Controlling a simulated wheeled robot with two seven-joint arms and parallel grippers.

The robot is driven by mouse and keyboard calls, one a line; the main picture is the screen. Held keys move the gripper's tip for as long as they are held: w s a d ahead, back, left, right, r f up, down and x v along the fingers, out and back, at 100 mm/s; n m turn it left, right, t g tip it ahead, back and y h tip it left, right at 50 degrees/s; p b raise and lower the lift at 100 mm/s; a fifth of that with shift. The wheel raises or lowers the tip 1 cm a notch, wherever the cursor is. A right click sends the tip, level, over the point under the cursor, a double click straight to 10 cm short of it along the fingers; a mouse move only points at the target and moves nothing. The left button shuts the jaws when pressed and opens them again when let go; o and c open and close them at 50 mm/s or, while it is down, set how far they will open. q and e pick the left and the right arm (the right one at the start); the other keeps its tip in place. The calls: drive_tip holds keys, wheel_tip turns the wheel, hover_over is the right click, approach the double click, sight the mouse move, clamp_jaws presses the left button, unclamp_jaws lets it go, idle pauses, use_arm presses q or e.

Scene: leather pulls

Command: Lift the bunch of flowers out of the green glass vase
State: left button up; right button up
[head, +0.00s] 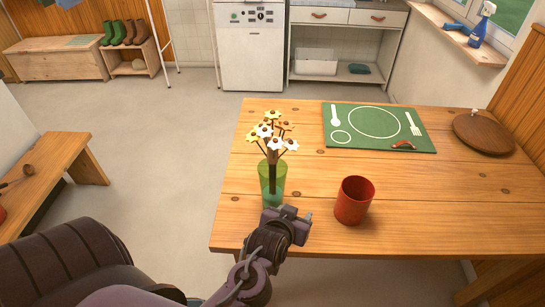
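The green glass vase (264,185) stands upright near the left edge of the wooden table, and its lower right side is partly hidden by my gripper. The bunch of flowers (270,133) stands in it, with white, yellow and orange heads above the rim and a dark bundle of stems inside the glass. My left gripper (289,213) is low in front of the vase and slightly to its right, below the flower heads. Its fingertips are small and dark, and I cannot tell their gap or whether they touch the vase. My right gripper is not in view.
A red cup (354,200) stands right of my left gripper. A green place mat (378,128) with a brown leather pull lies behind, and a round brown lid (484,133) lies at the right. The wooden table (440,205) is bare at its right front.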

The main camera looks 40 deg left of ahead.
use_arm(q)
drive_tip(key=w+a+r+n+t+y, duration=0.2)
drive_tip(key=a+r+y, duration=0.1)
drive_tip(key=r, duration=0.2)
drive_tip(key=n+t+y, duration=0.2)
drive_tip(key=n+y, duration=0.1)
drive_tip(key=y, duration=0.2)
approach(273, 151)
drive_tip(key=x, duration=0.4)
drive_tip(key=shift+w+a+f+p, duration=0.1)
drive_tip(key=shift+w+p, duration=0.1)
drive_tip(key=shift+p, duration=0.25)
drive_tip(key=p+x, duration=0.2)
drive_tip(key=x, duration=0.4)
drive_tip(key=shift+w+a+p, duration=0.15)
drive_tip(key=shift+a+p, duration=0.05)
drive_tip(key=shift+p, duration=0.1)
drive_tip(key=shift+w+a+f, duration=0.1)
drive_tip(key=shift+w+a, duration=0.1)
drive_tip(key=shift+c, duration=0.4)
clamp_jaws()
